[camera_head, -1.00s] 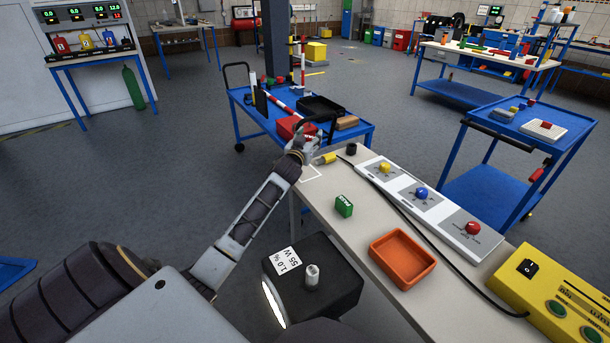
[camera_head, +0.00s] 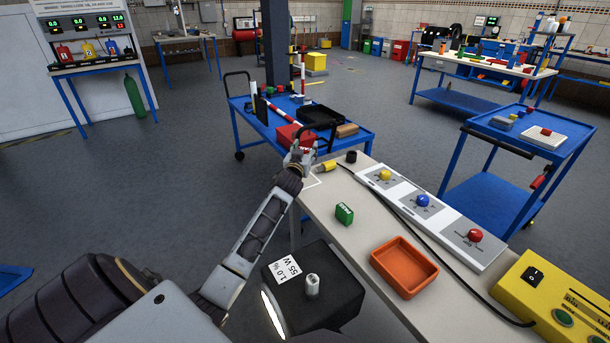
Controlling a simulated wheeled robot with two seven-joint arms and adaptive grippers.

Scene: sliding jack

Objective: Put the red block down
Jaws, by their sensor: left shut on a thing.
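The red block (camera_head: 289,136) shows at the far end of my left arm, with white marking on its near side. My left gripper (camera_head: 301,153) is shut on it, near the far left corner of the long table. The fingers partly cover the block. I cannot tell whether its underside touches anything; the blue cart is behind it in the picture. A white outlined square (camera_head: 313,181) on the tabletop lies just in front of the gripper, partly hidden by my arm. My right gripper is not in view.
On the table (camera_head: 330,205) are a yellow piece (camera_head: 326,166), a black cylinder (camera_head: 351,156), a green block (camera_head: 344,214), an orange tray (camera_head: 404,266) and a button panel (camera_head: 424,203). The blue cart (camera_head: 355,138) holds a black tray (camera_head: 320,112). A cable runs along the table.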

